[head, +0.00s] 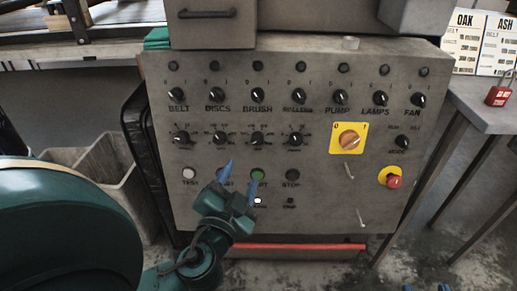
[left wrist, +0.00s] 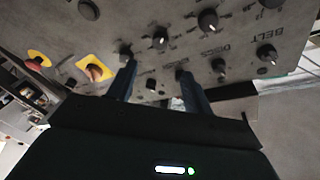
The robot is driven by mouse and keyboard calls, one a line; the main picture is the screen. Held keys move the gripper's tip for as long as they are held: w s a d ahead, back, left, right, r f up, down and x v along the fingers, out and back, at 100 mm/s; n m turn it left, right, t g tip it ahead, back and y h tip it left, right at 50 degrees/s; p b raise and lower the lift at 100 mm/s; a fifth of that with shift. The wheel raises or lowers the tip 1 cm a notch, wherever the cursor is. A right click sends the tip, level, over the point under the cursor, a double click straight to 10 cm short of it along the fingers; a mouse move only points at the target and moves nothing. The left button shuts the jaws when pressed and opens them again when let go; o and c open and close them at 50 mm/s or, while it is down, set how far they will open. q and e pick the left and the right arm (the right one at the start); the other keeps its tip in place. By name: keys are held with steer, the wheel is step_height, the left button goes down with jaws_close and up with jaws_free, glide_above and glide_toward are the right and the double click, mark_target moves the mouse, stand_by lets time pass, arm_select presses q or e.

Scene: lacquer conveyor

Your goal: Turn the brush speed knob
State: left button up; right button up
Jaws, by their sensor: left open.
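The grey control panel (head: 318,185) faces me. The brush speed knob (head: 257,139) is a small black knob with a light pointer mark, in the second row under the BRUSH label. My left gripper (head: 242,174) is open with its two blue fingers pointing up at the panel, below this knob and apart from it in the head view. In the left wrist view the panel appears upside down; the left gripper (left wrist: 157,70) shows its fingers spread, with nothing between them held. One fingertip overlaps what looks like the brush speed knob (left wrist: 125,48); I cannot tell if they touch.
The discs speed knob (head: 219,138) and the rollers speed knob (head: 295,139) flank the knob. The BRUSH switch (head: 257,96) sits above. A green button (head: 257,174) is close behind my fingers. A yellow-backed rotary switch (head: 348,140) and red emergency button (head: 393,181) are to the right.

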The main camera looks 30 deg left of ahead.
mark_target(257, 141)
arm_select(q)
steer(key=x, duration=1.1)
steer(key=shift+w+a+f+b, duration=0.1)
steer(key=shift+w+b, duration=0.2)
steer(key=shift+b, duration=0.05)
steer(key=shift+c, duration=0.4)
steer(key=c, duration=0.9)
